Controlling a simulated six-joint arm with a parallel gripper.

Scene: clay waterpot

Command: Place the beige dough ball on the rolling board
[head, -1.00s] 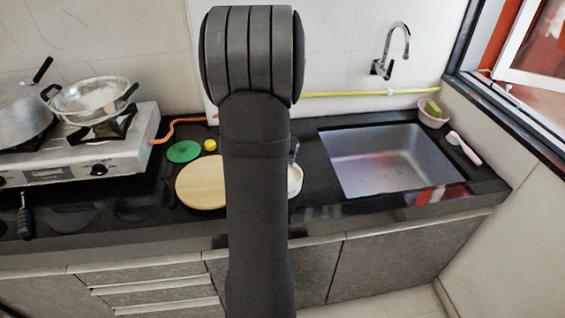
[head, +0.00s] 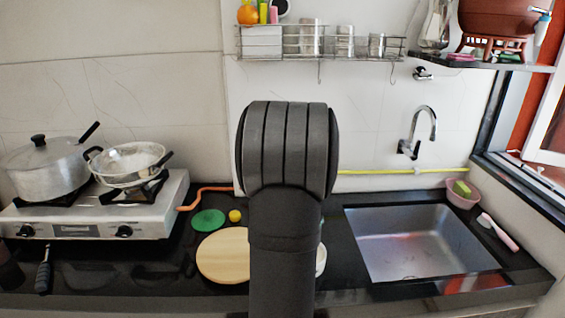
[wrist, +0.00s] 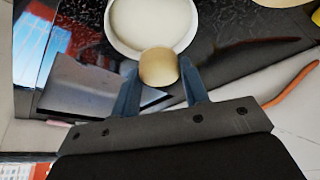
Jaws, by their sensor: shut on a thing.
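The beige dough ball (wrist: 158,62) is between the fingertips of my gripper (wrist: 160,76) in the wrist view, and the gripper is shut on it. Behind the ball in that view is a round white dish (wrist: 150,22) with pale contents. The round wooden rolling board (head: 222,258) lies on the dark counter in the head view, left of my arm, with its right edge hidden by the arm. In the head view my gripper and the ball are hidden behind the arm.
A green disc (head: 208,220) and a small yellow item (head: 235,216) lie behind the board. The stove (head: 100,215) with a pot (head: 45,168) and a pan (head: 128,163) stands left. The sink (head: 418,240) is right. A wire shelf (head: 320,48) hangs above.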

